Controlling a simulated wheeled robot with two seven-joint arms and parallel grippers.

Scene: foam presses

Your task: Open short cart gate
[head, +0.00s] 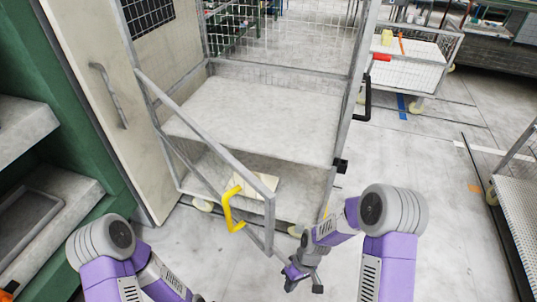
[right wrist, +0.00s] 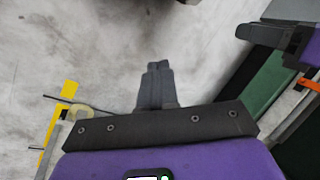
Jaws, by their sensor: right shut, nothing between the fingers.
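The short gate (head: 212,140) is a grey metal frame on the left post of the wire cart (head: 345,130). It stands swung out from the cart front, towards me. My right gripper (head: 298,274) is low, just right of the gate's free end. Its fingers (right wrist: 155,85) are shut and empty, apart from the handle. My left arm reaches the bottom edge of the head view, and its fingers do not show clearly.
A pale door (head: 100,100) with a grey handle stands left of the cart. Green shelving (head: 40,180) is at the far left. Another cart (head: 410,65) stands behind, and a mesh cart (head: 520,210) is at the right edge. Floor between is clear.

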